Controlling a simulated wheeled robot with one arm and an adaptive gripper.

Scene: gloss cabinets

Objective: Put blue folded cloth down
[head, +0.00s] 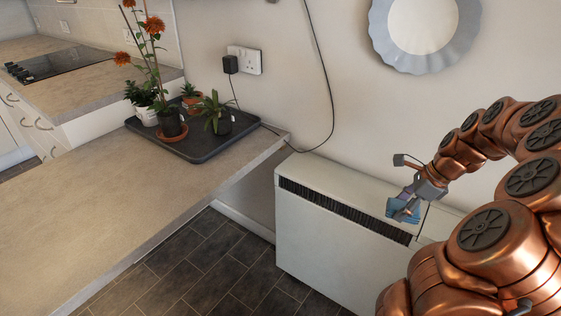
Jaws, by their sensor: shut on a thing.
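The blue folded cloth (397,208) is small in the head view, right of centre. My gripper (408,204) is shut on it. My gripper and the cloth show in front of the white heater (340,242), near its dark vent. I cannot tell whether the cloth touches the heater or hangs clear of it. Part of the cloth is hidden by the gripper fingers.
A beige countertop (110,205) fills the left, with much bare surface. A dark tray (205,150) with several potted plants stands at its back. A black cable (322,60) hangs on the wall by a socket (245,60). Dark floor tiles (215,265) show below.

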